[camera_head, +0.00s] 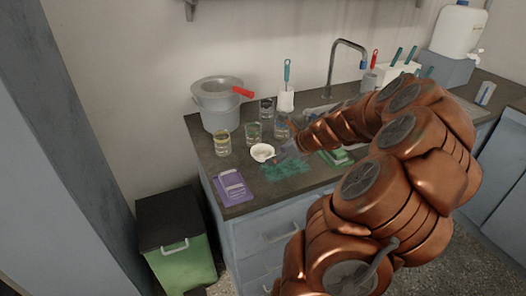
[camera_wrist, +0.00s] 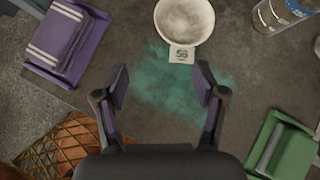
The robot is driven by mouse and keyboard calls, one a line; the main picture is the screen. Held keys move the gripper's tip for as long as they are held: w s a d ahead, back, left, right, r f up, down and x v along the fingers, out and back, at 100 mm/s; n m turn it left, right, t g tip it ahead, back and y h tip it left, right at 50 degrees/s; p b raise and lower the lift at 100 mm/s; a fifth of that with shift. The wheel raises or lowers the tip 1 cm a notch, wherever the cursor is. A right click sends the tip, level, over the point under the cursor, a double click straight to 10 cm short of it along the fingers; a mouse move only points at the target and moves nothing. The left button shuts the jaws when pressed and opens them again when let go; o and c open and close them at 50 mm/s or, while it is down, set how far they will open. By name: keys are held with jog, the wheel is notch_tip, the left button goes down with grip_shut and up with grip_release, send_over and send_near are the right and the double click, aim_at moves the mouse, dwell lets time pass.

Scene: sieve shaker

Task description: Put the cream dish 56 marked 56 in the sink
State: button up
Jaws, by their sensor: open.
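The cream dish 56 (camera_wrist: 184,20) lies on the dark counter at the top of the wrist view, with a small tag reading 56 (camera_wrist: 182,54) at its near rim. In the head view the dish (camera_head: 262,152) sits near the counter's front, left of my arm. My gripper (camera_wrist: 160,86) is open and empty, with its fingers pointing toward the dish and apart from it. In the head view my gripper is small and partly hidden around the dish's right side. The sink is mostly hidden behind my arm; its tap (camera_head: 345,45) shows at the back wall.
Green powder (camera_wrist: 170,80) is spread on the counter below the dish. A purple dustpan-like item (camera_head: 232,187) lies at the left, a green one (camera_wrist: 283,146) at the right. Glass beakers (camera_head: 223,144) and a grey bucket (camera_head: 217,108) stand behind the dish. A green bin (camera_head: 180,262) is on the floor.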

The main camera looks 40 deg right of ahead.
aim_at(265, 155)
jog(key=shift+s+d+m, duration=0.2)
jog(key=shift+d+m, duration=0.05)
jog(key=shift+d, duration=0.25)
jog(key=shift+s+d+m, duration=0.15)
jog(key=shift+d+m, duration=0.1)
jog(key=shift+d, duration=0.25)
jog(key=shift+d+f+h, duration=0.1)
jog(key=shift+d+h, duration=0.15)
jog(key=shift+h, duration=0.05)
jog(key=shift+p+x, duration=0.55)
jog(key=shift+x, duration=3.25)
jog(key=shift+d, duration=0.15)
jog(key=shift+c, duration=0.4)
jog(key=shift+w, duration=0.1)
grip_shut()
